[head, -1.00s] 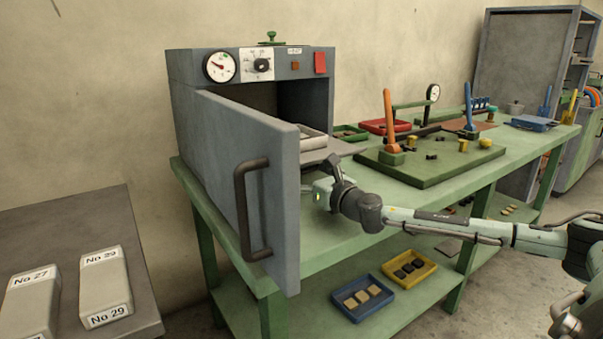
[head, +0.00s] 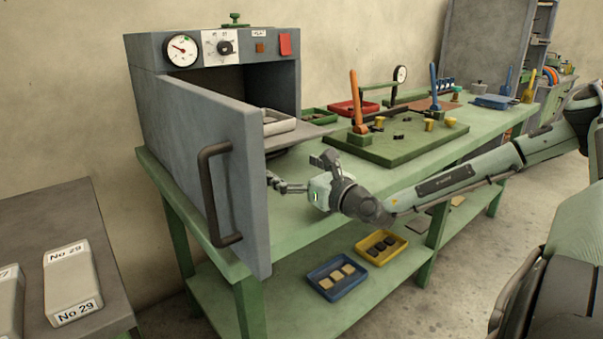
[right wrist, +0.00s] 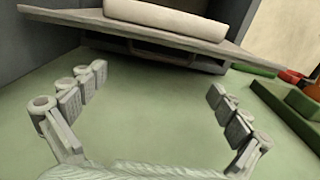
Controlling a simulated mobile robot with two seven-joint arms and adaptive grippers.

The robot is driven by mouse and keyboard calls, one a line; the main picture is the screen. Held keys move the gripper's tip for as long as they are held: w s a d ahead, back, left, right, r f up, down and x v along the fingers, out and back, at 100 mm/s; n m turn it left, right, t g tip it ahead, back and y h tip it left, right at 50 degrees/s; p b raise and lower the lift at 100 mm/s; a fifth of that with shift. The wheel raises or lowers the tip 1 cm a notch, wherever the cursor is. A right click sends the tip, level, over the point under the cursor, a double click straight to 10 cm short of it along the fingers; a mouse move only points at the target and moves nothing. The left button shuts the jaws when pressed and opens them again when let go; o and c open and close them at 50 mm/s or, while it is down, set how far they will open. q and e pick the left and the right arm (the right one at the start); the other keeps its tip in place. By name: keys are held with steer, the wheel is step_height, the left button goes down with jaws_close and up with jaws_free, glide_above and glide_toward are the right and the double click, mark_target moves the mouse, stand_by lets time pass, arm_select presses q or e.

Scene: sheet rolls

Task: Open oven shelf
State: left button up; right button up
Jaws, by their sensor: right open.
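The grey oven (head: 215,52) stands on the green table with its door (head: 215,150) swung open. The door has a dark bar handle (head: 210,195) on its outer face. In the right wrist view the shelf's front edge (right wrist: 125,34) and the pale tray (right wrist: 180,18) are ahead of the fingers. My right gripper (head: 293,172) is open and empty, below and in front of the shelf, beside the door's inner side. My left gripper is not in view.
A green board (head: 400,145) with orange and blue levers lies right of the oven. Blue (head: 337,277) and yellow (head: 381,247) trays sit on the lower shelf. A dark side table (head: 45,215) with labelled blocks is at left. The tabletop before the oven is clear.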

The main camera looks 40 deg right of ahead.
steer(key=shift+s+a, duration=0.15)
steer(key=shift+s, duration=1.6)
